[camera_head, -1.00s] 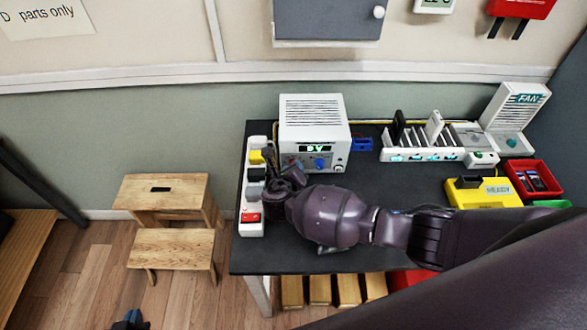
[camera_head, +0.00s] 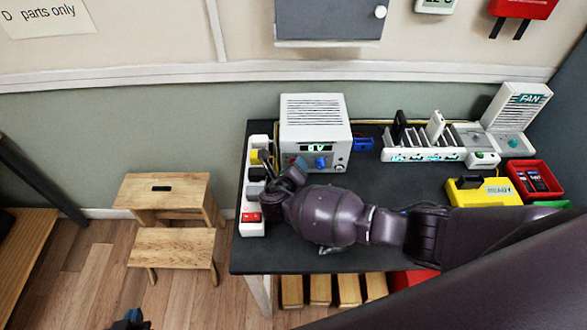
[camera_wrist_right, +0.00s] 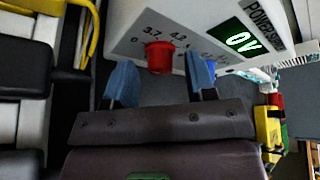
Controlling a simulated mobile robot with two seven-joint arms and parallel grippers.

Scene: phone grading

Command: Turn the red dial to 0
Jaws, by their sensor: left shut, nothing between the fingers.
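The red dial (camera_wrist_right: 160,57) sits on the front panel of the white power supply (camera_head: 313,120), beside printed marks with 0 at one end. Its display (camera_wrist_right: 240,42) reads 0V. I cannot tell where the dial points. My right gripper (camera_wrist_right: 161,80) is open in the right wrist view, its blue fingertips apart on either side of the dial. I cannot tell whether they touch it. In the head view the right gripper (camera_head: 296,168) is at the panel and hides the dial. My left gripper (camera_head: 130,319) is shut and empty at the bottom edge, partly cut off.
A blue knob (camera_head: 320,162) is right of the dial. A power strip (camera_head: 253,228) with plugs stands left of the supply. A charging rack (camera_head: 425,154), a yellow box (camera_head: 490,192) and a red bin (camera_head: 530,165) are to the right. A wooden step stool (camera_head: 165,190) stands left.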

